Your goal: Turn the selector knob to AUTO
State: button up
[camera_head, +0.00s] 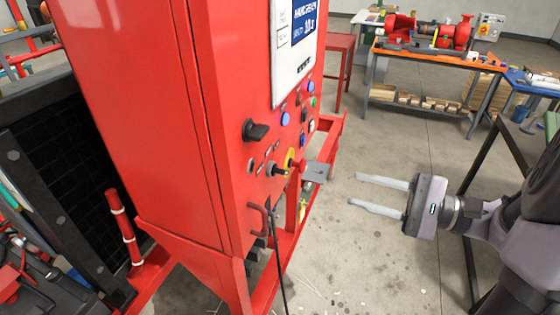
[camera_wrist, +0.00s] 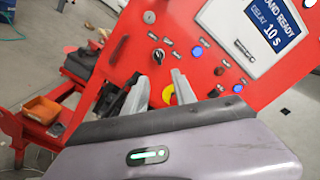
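The red control cabinet (camera_head: 225,130) stands left of centre, its panel facing right. A smaller dark knob (camera_head: 278,170) sits lower, beside a yellow disc (camera_head: 290,157). The labels are too small to read, so I cannot tell which position either knob points to. My gripper (camera_head: 367,193) is open and empty, right of the panel and apart from it, fingers pointing at it. In the wrist view the fingers (camera_wrist: 160,90) partly hide the yellow disc.
The display (camera_head: 306,22) reads hand ready, delay 10 s. Blue buttons (camera_wrist: 197,52) sit below it. A black handle (camera_head: 258,220) and a grey plate (camera_head: 319,172) stick out low on the cabinet. Floor (camera_head: 375,260) between gripper and cabinet is clear. An orange-topped bench (camera_head: 440,57) stands behind.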

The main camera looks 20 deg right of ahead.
aim_at(287, 173)
jog(key=b+x, duration=0.1)
jog(key=x, duration=1.4)
jog(key=shift+s+a+b, duration=0.15)
jog(key=shift+b, duration=0.2)
grip_shut()
